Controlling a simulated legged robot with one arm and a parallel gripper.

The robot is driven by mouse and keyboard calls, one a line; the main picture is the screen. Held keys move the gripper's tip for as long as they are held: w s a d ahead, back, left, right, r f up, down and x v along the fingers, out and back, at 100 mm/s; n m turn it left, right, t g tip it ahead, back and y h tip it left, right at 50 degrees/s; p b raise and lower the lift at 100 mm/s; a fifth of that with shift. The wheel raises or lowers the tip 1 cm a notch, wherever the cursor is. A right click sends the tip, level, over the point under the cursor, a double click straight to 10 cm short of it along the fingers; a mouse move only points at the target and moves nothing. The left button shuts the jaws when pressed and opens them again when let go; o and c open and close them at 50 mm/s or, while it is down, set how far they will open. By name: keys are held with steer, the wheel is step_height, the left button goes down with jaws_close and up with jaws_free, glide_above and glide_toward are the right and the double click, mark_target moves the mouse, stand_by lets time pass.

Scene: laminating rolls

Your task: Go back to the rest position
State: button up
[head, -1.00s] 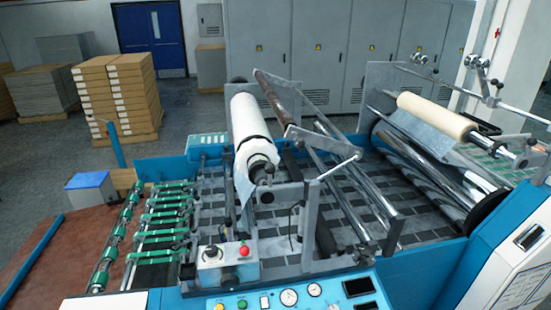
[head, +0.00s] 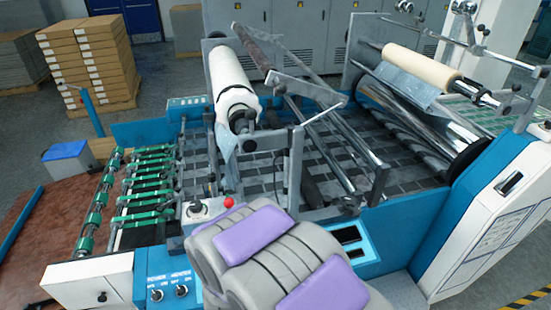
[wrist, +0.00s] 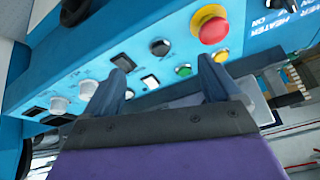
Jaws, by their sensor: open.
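My gripper (wrist: 165,82) shows in the wrist view with its two dark fingers apart and nothing between them. It points at the blue control panel (wrist: 90,55). A red mushroom button (wrist: 210,27) shows just above the right finger, with a green button (wrist: 183,71) between the fingers. I cannot tell whether a finger touches the panel. In the head view my grey and purple arm covers the middle of the panel; the fingers are hidden there.
The laminating machine carries a white roll (head: 230,75) at centre and a cream roll (head: 420,68) at right. A metal frame (head: 283,165) stands behind my arm. Stacked boxes (head: 88,58) stand at the back left. A white cabinet (head: 510,200) flanks the right.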

steer(key=s+d+r+g+b, duration=0.2)
steer(key=s+d+r, duration=0.3)
steer(key=s+d, duration=0.3)
steer(key=s+d+r+g+b, duration=0.2)
steer(key=s+d+r+g, duration=0.1)
steer(key=s+d+r, duration=0.3)
steer(key=s+d+r+g+h+b, duration=0.1)
steer(key=s+d+r, duration=0.4)
steer(key=s+d, duration=0.6)
steer(key=shift+r+n+g+b, duration=0.15)
steer(key=shift+n+g+b, duration=0.3)
steer(key=shift+g, duration=0.75)
steer(key=shift+w, duration=0.1)
steer(key=shift+c, duration=0.3)
